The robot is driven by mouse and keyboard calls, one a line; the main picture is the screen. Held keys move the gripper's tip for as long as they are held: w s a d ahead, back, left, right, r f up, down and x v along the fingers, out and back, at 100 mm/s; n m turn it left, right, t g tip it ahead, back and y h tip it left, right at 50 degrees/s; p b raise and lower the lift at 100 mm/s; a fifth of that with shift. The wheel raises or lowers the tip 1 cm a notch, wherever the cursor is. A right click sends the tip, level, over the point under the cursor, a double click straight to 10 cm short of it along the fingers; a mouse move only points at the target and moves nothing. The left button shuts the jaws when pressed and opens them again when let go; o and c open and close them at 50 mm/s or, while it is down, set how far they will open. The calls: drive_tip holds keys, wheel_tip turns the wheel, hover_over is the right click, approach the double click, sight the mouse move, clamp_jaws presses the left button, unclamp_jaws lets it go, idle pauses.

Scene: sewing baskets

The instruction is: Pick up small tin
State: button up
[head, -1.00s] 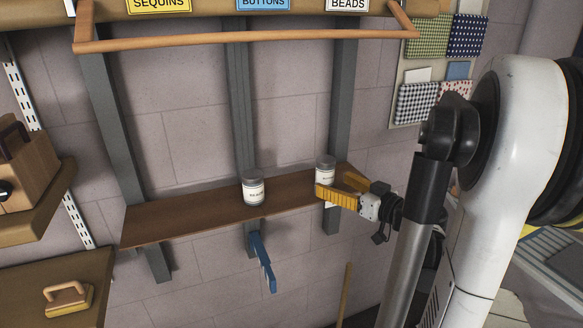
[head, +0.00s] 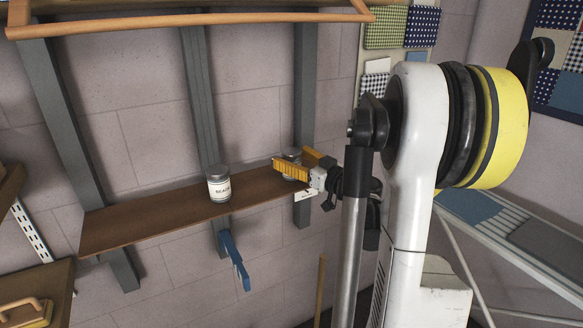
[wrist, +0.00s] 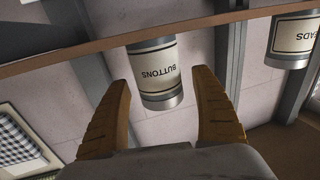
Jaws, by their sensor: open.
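A small grey tin labelled BUTTONS (wrist: 158,72) appears upside down between my fingertips in the wrist view. In the head view this tin (head: 291,154) stands near the right end of the wooden shelf (head: 150,217), mostly hidden by my near finger. My gripper (head: 289,158), with yellow-orange fingers, is open at the tin's upper part, one finger on each side. In the wrist view my gripper (wrist: 160,80) shows gaps beside the tin. A second tin, labelled BEADS (head: 218,187), stands to the left on the shelf; it also shows in the wrist view (wrist: 290,42).
Grey uprights (head: 203,90) stand behind the shelf against the block wall. A blue clamp-like item (head: 234,258) hangs below the shelf. A wooden rail (head: 190,18) runs above. Fabric swatches (head: 386,27) hang at upper right. The shelf's left part is clear.

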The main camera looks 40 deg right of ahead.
drive_tip(key=shift+w, duration=0.1)
drive_tip(key=shift+c, duration=0.2)
drive_tip(key=c, duration=1.3)
drive_tip(key=shift+r, duration=0.1)
